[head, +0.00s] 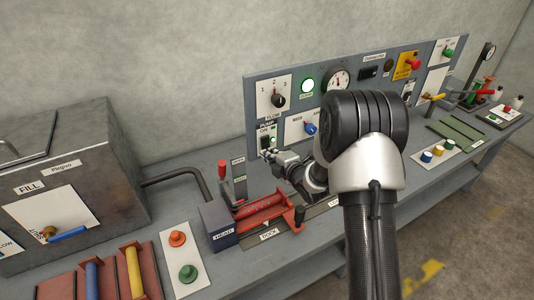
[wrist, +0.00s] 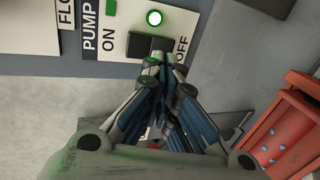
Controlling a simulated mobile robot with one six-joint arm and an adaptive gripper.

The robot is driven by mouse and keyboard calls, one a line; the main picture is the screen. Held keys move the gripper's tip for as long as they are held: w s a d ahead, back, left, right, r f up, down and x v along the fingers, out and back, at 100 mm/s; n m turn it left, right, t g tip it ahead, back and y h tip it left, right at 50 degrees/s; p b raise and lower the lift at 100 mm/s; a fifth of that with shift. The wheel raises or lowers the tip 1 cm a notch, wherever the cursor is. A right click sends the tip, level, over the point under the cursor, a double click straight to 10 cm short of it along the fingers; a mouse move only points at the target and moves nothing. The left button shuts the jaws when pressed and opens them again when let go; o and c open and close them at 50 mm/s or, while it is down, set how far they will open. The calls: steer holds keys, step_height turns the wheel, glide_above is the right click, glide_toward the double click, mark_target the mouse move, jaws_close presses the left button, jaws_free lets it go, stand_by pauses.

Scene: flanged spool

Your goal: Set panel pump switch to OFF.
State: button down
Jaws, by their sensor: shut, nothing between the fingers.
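The pump switch (wrist: 139,44) is a dark rocker on a white plate marked PUMP, with ON at its left and OFF at its right in the wrist view. A round lamp (wrist: 154,18) beside it is lit with a green rim. My gripper (wrist: 164,66) is shut and empty. Its fingertips are at the OFF end of the rocker and hide part of it; I cannot tell whether they touch. In the head view the pump switch (head: 265,143) is at the panel's lower left, with my gripper (head: 270,154) just in front. The rocker's tilt is unclear.
The grey panel (head: 251,100) also carries a flow knob (head: 278,100), a green lamp (head: 308,85), a gauge (head: 336,80) and a blue knob (head: 310,128). A red dock fixture (head: 265,212) and a grey block (head: 217,222) stand on the bench below my gripper.

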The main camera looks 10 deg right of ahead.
mark_target(262, 146)
steer(key=shift+x, duration=1.25)
steer(key=shift+w+a+f+b, duration=0.15)
steer(key=shift+w+f+b, duration=0.15)
steer(key=shift+b, duration=0.75)
steer(key=shift+r, duration=0.15)
steer(key=shift+r, duration=0.75)
